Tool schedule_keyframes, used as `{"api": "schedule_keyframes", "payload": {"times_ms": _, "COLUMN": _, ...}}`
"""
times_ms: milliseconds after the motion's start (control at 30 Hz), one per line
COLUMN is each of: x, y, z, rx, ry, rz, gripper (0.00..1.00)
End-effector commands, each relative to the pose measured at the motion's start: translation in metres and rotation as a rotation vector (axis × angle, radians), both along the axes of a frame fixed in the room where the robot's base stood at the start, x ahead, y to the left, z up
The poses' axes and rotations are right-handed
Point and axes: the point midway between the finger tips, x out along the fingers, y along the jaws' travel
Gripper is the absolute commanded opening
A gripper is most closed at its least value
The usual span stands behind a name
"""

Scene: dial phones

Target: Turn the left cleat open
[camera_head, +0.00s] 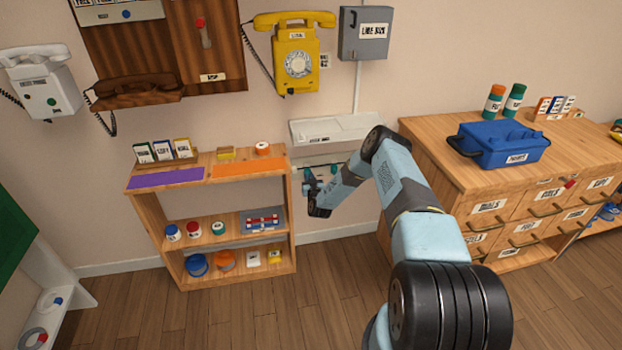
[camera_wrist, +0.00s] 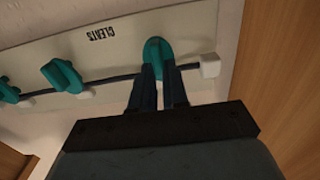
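The cleat panel, labelled CLEATS, (camera_wrist: 125,30) shows upside down in the wrist view, with three teal cleats and a dark cord along it. The left cleat (camera_wrist: 158,46) is the rightmost in that view, because the view is turned over. My gripper (camera_wrist: 159,72) has its two dark fingers close together on either side of this cleat's lower part, with only a narrow gap between them. The middle cleat (camera_wrist: 62,75) stands tilted beside it, free. In the head view my gripper (camera_head: 312,188) is at the wall panel's left part, and my arm hides some of it.
A wooden shelf (camera_head: 215,200) stands close to the left of my gripper. A drawer cabinet (camera_head: 425,150) with a blue toolbox (camera_head: 500,145) stands to the right. A grey-white wall unit (camera_head: 335,128) is just above. The floor in front is clear.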

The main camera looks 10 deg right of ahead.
Motion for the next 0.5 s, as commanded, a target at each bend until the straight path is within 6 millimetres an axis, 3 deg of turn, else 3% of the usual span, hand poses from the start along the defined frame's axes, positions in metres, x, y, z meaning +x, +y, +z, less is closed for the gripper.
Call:
{"api": "schedule_keyframes", "payload": {"times_ms": 133, "x": 0.000, "y": 0.000, "z": 0.000, "rx": 0.000, "ry": 0.000, "rz": 0.000, "gripper": 0.00}}
{"api": "schedule_keyframes", "payload": {"times_ms": 300, "x": 0.000, "y": -0.001, "z": 0.000, "rx": 0.000, "ry": 0.000, "rz": -0.001, "gripper": 0.00}}
{"api": "schedule_keyframes", "payload": {"times_ms": 333, "x": 0.000, "y": -0.012, "z": 0.000, "rx": -0.001, "ry": 0.000, "rz": -0.004, "gripper": 0.00}}
{"api": "schedule_keyframes", "payload": {"times_ms": 500, "x": 0.000, "y": -0.005, "z": 0.000, "rx": -0.013, "ry": 0.000, "rz": -0.004, "gripper": 0.00}}
